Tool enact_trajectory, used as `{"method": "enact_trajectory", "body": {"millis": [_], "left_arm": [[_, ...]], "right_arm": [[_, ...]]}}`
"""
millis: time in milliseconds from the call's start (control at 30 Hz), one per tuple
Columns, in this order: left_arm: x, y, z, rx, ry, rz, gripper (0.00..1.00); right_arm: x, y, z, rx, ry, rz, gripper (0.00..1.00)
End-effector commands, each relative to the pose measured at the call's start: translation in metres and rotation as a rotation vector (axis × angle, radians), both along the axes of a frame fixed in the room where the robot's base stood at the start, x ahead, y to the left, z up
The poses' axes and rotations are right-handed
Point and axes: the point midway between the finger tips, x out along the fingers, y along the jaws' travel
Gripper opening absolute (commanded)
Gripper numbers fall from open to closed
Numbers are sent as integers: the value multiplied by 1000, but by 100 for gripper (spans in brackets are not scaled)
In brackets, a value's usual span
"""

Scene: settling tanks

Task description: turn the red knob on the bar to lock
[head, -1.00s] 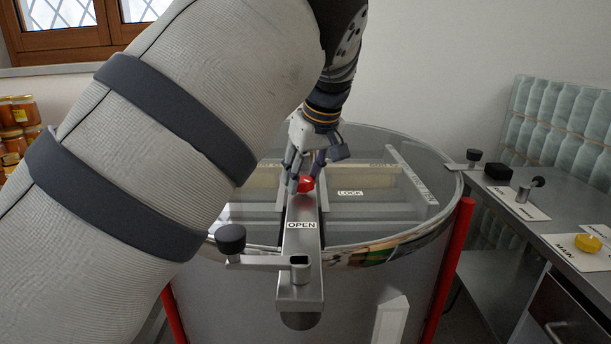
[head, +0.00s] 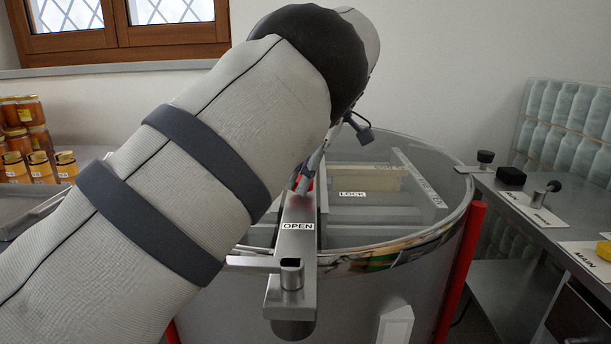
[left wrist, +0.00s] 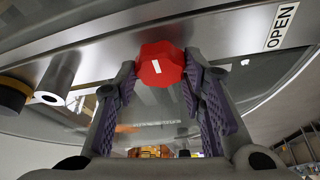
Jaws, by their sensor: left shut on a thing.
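The red knob (head: 309,184) sits on the metal bar (head: 296,252) across the round tank, mostly hidden behind my left arm and fingers in the head view. In the left wrist view the red knob (left wrist: 160,66) fills the space between the fingertips, with a short white mark on its face. My left gripper (left wrist: 163,72) is shut on it. The OPEN label (head: 297,226) is on the bar's near part. The LOCK label (head: 352,194) lies to the right of the knob. My right gripper is in neither view.
The tank rim (head: 400,250) curves round the bar, with a red leg (head: 461,270) at the right. A metal table (head: 545,220) at the right carries a yellow knob and labels. Honey jars (head: 30,140) stand at the far left.

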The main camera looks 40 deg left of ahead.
Motion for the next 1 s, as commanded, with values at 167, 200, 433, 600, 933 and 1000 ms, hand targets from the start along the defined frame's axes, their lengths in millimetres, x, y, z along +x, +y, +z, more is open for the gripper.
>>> {"method": "enact_trajectory", "body": {"millis": [167,200,433,600,933,1000], "left_arm": [[0,0,-1,-2,1,38,9],[0,0,-1,-2,1,42,9],[0,0,-1,-3,1,53,9],[0,0,-1,-3,1,53,9],[0,0,0,-1,0,50,57],[0,0,0,-1,0,50,57]], "right_arm": [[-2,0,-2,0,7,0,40],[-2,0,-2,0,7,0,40],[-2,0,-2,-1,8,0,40],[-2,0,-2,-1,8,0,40],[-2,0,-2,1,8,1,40],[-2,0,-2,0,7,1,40]]}}
